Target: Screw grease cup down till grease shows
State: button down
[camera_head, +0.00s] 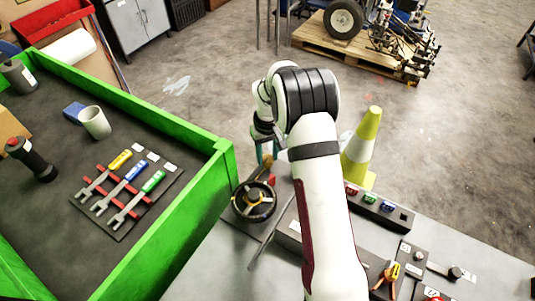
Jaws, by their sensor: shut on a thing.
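My gripper (266,154) points down at the left side of my white arm, above a black wheel. The arm's wrist partly hides it. Its fingers are shut on a small brass-coloured piece (266,170) that looks like the grease cup. The black wheel (240,207) has a yellowish hub and spokes, and a small red part sits at its upper right. The wheel sits at the left end of the grey bench. I cannot make out the cup's threads or any grease at this size.
A green-walled bench (190,228) at left holds wrenches with coloured handles (135,171), a white cup (95,122) and a red-topped tool (33,158). A yellow cone (361,150) stands behind my arm. Pliers (388,274) and small parts lie at lower right. A thin grey rod (271,235) slants beside the wheel.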

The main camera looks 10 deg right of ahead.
aim_at(267, 158)
jog(key=shift+c, duration=2.1)
grip_release()
notch_tip(267, 158, up, 16)
